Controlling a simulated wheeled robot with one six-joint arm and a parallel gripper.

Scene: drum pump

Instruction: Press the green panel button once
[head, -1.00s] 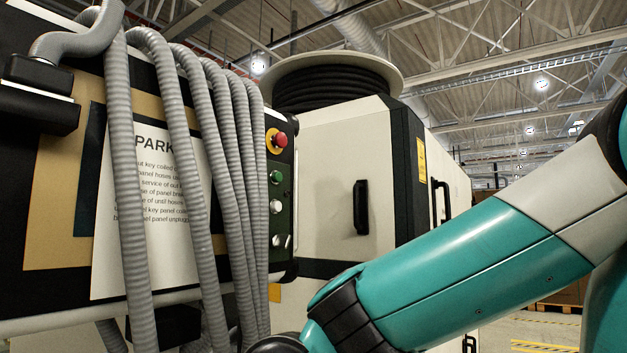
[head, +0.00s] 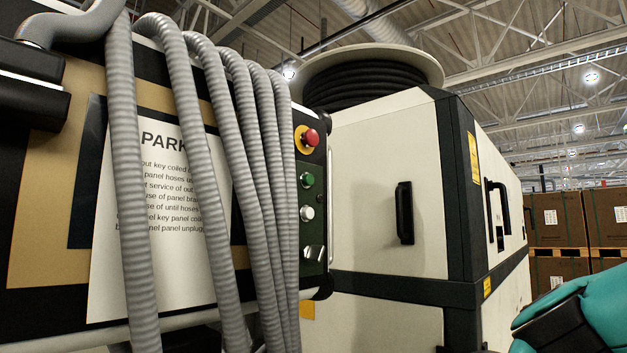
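The green button (head: 307,180) sits on the dark control panel (head: 313,225) at the right end of the machine on the left. A red mushroom button (head: 310,138) on a yellow collar is above it. A white button (head: 307,213) is below it, and a metallic switch (head: 314,253) is lower still. Grey hoses hang just left of the buttons and leave the green one uncovered. Part of my teal arm shows at the lower right, well apart from the panel. My gripper is out of view.
Several grey ribbed hoses (head: 205,185) hang over the machine's front, across a printed sheet (head: 160,250). A cream cabinet (head: 375,180) with a black handle (head: 404,212) and a hose reel (head: 365,82) on top stands right of the panel. Stacked brown boxes (head: 556,219) are at the far right.

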